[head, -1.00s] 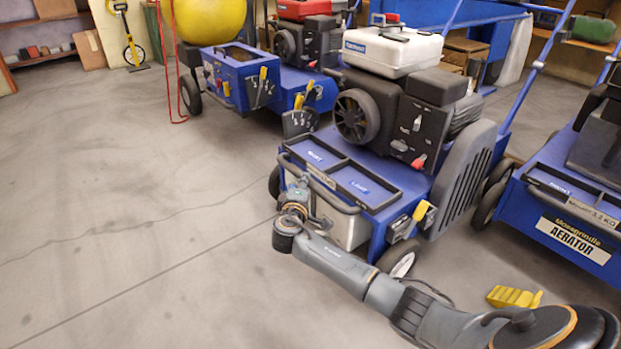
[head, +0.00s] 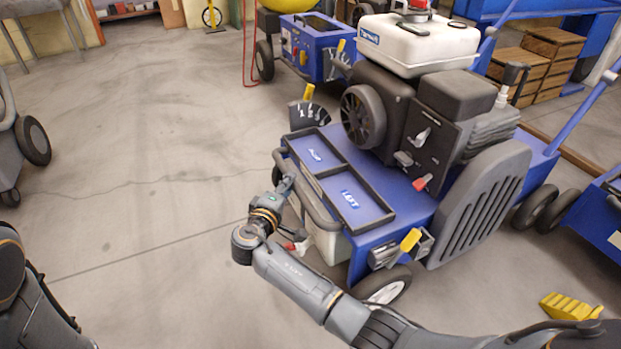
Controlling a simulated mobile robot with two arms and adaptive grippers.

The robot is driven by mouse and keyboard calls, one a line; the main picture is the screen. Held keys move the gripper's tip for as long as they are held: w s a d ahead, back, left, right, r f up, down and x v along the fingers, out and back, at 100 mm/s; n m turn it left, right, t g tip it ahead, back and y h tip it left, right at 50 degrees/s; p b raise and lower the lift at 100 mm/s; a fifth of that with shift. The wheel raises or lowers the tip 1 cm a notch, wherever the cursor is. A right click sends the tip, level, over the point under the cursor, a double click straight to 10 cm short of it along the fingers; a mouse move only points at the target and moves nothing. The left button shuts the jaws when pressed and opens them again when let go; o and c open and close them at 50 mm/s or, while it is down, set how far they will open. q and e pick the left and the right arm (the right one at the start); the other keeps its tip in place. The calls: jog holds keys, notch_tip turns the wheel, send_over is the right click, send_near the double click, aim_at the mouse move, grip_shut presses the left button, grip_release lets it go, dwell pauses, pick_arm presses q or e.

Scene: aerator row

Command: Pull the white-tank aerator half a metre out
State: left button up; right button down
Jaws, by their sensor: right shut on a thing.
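The white-tank aerator (head: 400,205) is a blue machine with a black engine and a white tank (head: 415,45) on top. It stands right of centre in the head view, with a grey tubular bar (head: 318,207) along its front edge. My right gripper (head: 284,187) is at this front bar, near its left part, and is shut on it. The fingertips are small and partly hidden by the wrist. My left arm shows only in part at the lower left edge, and its gripper is out of view.
Bare concrete floor (head: 140,215) lies open in front and to the left. A yellow wedge block (head: 570,308) is on the floor at lower right. Another blue machine (head: 315,50) stands behind, and one more (head: 605,215) at the right edge. A wheeled grey item (head: 25,140) is at the left edge.

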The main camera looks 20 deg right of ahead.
jog(key=shift+w+f, duration=0.1)
jog(key=shift+f, duration=0.1)
jog(key=shift+d, duration=0.25)
jog(key=c, duration=1.5)
grip_release()
jog(key=shift+d+f, duration=0.15)
jog(key=shift+d, duration=0.05)
jog(key=v, duration=1.2)
jog(key=shift+a, duration=0.2)
